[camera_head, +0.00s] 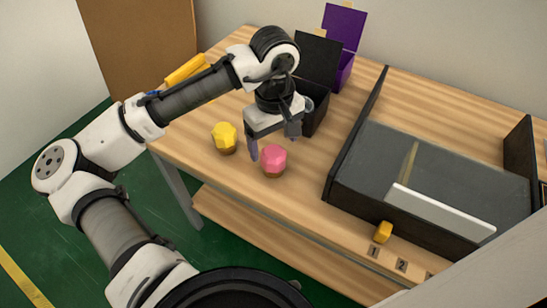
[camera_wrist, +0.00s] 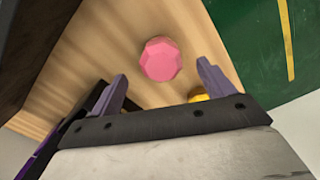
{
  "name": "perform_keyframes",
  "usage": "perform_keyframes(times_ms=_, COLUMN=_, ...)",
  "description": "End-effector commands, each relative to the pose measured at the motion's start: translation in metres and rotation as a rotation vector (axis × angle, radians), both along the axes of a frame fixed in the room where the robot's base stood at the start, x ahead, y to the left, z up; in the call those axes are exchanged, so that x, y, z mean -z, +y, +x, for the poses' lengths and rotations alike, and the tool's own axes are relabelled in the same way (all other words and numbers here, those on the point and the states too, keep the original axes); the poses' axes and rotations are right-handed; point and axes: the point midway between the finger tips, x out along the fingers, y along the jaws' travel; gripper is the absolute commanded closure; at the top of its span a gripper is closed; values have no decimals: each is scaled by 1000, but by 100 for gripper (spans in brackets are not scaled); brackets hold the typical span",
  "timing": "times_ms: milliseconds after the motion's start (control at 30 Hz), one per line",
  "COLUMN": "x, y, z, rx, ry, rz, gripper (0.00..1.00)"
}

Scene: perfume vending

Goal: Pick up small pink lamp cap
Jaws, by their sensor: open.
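The pink faceted lamp cap (camera_head: 274,158) sits on a brown base on the wooden table, near its front edge. In the wrist view the pink cap (camera_wrist: 161,59) lies ahead of the fingertips and between their lines, seen from above. My gripper (camera_head: 273,148) is open and empty, just behind and above the pink cap. In the wrist view my gripper's two purple-grey fingers (camera_wrist: 162,78) are spread apart. I cannot tell whether a finger touches the cap.
A yellow faceted cap (camera_head: 224,136) stands left of the pink one. Black (camera_head: 319,60) and purple (camera_head: 344,27) open boxes stand behind. A dark-walled tray (camera_head: 338,176) with a white panel (camera_head: 440,212) is right. A small yellow piece (camera_head: 383,232) sits at the front by number labels.

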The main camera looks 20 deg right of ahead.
Motion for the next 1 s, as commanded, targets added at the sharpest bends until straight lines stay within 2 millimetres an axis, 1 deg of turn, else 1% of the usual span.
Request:
perform_keyframes(times_ms=100, x=17, y=2, z=-2, rx=-1, ry=1, rz=1, gripper=19)
perform_keyframes(times_ms=200, x=26, y=1, z=-1, rx=-1, ry=-1, rz=0, gripper=19)
perform_keyframes(times_ms=467, x=28, y=1, z=-1, rx=0, ry=-1, rz=-1, gripper=19)
perform_keyframes(times_ms=833, x=28, y=1, z=-1, rx=0, ry=-1, rz=-1, gripper=67)
perform_keyframes(times_ms=1000, x=28, y=1, z=-1, rx=0, ry=-2, rz=-1, gripper=69)
